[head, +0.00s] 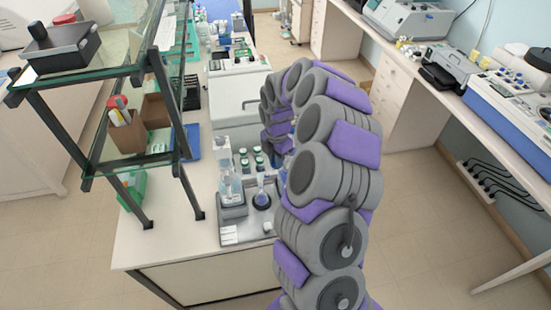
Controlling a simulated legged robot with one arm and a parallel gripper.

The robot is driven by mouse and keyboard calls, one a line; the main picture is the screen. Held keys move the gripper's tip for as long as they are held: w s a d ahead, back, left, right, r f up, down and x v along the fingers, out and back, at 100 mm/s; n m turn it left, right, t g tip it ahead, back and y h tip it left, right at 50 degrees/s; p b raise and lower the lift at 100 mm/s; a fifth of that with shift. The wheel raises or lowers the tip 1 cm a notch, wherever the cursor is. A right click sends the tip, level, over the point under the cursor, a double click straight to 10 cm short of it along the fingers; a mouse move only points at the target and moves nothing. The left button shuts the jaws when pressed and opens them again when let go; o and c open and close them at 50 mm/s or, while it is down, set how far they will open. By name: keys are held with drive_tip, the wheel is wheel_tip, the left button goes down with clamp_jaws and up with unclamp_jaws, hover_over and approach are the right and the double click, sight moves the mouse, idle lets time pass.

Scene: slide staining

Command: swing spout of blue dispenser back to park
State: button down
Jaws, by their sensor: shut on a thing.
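A grey tray or station (240,232) sits at the near end of the white bench. On its left stands a clear bottle with pale bluish contents and a white top (226,180); I cannot tell whether it is the blue dispenser. Beside it stands a flask with dark blue liquid (261,198). My grey and purple arm arches over the right side of the tray and bends down behind its own near links. My gripper is hidden behind these links, and so is whatever is around it. No spout can be made out clearly.
Several green-capped bottles (243,158) stand behind the flask. A black-framed glass shelf (110,70) rises close on the left, holding a brown box with a red-capped item (122,115). A white box-shaped device (237,98) stands behind. The floor (430,220) on the right is clear.

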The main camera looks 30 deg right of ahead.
drive_tip(key=c, duration=1)
unclamp_jaws()
drive_tip(key=shift+w+d, duration=0.1)
drive_tip(key=shift+d, duration=0.05)
drive_tip(key=shift+c, duration=0.2)
wheel_tip(320, 180, up, 17)
drive_tip(key=shift+r+b, duration=0.15)
drive_tip(key=shift+b, duration=0.15)
